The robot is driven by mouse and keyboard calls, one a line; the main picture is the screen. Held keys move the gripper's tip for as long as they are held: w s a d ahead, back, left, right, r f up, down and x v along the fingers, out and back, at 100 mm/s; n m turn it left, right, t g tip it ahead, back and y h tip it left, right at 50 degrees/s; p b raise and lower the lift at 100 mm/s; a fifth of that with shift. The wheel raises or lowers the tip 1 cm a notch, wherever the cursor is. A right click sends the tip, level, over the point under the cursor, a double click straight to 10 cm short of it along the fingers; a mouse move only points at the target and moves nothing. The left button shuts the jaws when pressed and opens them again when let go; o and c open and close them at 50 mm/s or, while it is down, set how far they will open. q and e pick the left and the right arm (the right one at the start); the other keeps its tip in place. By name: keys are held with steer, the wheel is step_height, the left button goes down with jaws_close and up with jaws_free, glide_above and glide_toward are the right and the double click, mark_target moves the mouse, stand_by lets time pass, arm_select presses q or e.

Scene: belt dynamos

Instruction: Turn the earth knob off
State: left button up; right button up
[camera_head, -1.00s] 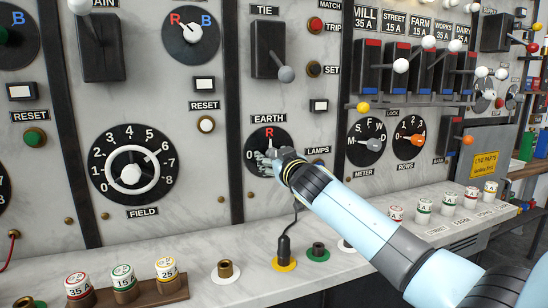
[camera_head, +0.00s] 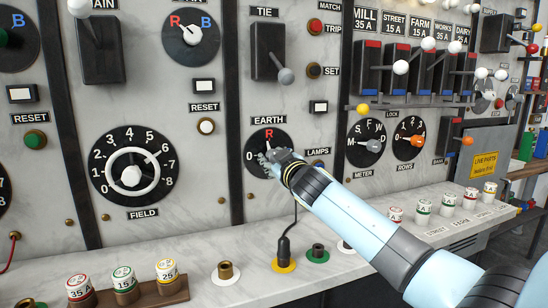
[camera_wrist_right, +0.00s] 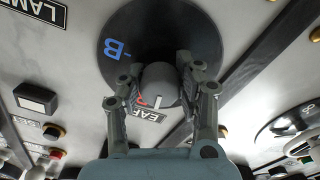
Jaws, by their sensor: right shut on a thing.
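The earth dial (camera_head: 252,143) is a round black plate under the EARTH label in the head view, with a red R at its top and a white 0 at its left. My right gripper (camera_head: 268,157) reaches it from the lower right and covers its middle and right side. In the right wrist view, the grey earth knob (camera_wrist_right: 160,82) sits between the two fingers of my right gripper (camera_wrist_right: 160,92), which are shut on it. A white line on the knob points toward the EARTH label side, near a partly hidden red mark. A blue B shows on the dial. My left gripper is out of view.
The LAMPS label (camera_head: 317,152) is just right of the dial, partly behind my wrist. The field wheel (camera_head: 131,175) is to the left. The meter dial (camera_head: 366,142) is to the right. A black plug (camera_head: 284,248) with a cord stands on the ledge below.

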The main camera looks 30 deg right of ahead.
steer(key=n+p, duration=0.1)
steer(key=n, duration=0.3)
steer(key=shift+n, duration=0.3)
steer(key=n+p, duration=0.1)
steer(key=n, duration=0.2)
steer(key=shift+n, duration=0.3)
steer(key=n+p, duration=0.1)
steer(key=n, duration=0.3)
steer(key=shift+n+p, duration=0.5)
steer(key=shift+n, duration=1)
steer(key=o, duration=1.2)
steer(key=shift+c, duration=0.2)
steer(key=v, duration=1.2)
